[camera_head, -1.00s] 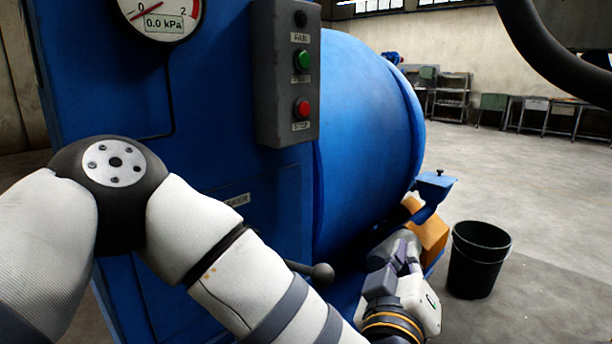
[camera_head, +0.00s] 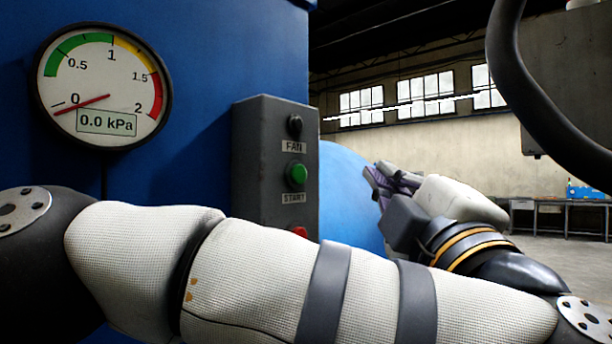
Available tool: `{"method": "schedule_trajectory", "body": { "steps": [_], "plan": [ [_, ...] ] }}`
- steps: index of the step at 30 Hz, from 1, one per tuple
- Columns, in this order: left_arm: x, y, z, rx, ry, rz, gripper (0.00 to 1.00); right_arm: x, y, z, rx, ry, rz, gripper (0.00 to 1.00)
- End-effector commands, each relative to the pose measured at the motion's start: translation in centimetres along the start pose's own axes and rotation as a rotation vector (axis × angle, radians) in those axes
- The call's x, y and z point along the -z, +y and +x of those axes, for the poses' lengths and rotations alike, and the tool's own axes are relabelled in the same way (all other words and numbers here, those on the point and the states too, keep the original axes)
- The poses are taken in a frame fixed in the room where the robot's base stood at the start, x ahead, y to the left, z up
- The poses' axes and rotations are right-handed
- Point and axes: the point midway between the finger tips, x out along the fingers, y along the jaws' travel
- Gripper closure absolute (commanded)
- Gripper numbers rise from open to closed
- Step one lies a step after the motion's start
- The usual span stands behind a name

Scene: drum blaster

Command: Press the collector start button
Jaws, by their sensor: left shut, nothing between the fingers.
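The grey control box (camera_head: 262,165) is mounted on the front of the blue machine (camera_head: 205,80). It carries a black knob (camera_head: 295,124) labelled FAN at the top and a green button (camera_head: 296,175) labelled START below it. A red button (camera_head: 299,232) lower down is mostly hidden behind my left arm. My left gripper (camera_head: 376,180) is to the right of the box, about level with the green button and apart from it. It is shut and empty, and its fingers point up and left. My right gripper is not in view.
A round gauge (camera_head: 104,86) on the machine reads 0.0 kPa. The curved blue drum (camera_head: 345,190) is behind my left gripper. A thick black hose (camera_head: 510,75) hangs at the upper right. A workbench (camera_head: 560,204) stands far back right.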

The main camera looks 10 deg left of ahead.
Motion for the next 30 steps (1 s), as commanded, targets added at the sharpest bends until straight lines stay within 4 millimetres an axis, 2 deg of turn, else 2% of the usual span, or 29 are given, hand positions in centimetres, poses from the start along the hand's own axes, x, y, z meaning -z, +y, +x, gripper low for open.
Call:
{"method": "schedule_trajectory", "body": {
  "steps": [5,17,22,30],
  "plan": [
    [0.1,-0.5,0.3,0.002,-0.002,0.001,1.0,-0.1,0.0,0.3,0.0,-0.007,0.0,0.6],
    [2.9,-3.6,4.2,0.004,-0.002,0.002,1.0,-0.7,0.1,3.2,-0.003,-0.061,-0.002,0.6],
    [4.1,-4.0,5.6,-0.001,0.001,0.001,1.0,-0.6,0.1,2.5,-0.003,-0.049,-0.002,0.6],
    [4.4,-4.5,6.2,0.0,-0.002,0.002,1.0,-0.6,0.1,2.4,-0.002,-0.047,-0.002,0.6]
  ]
}}
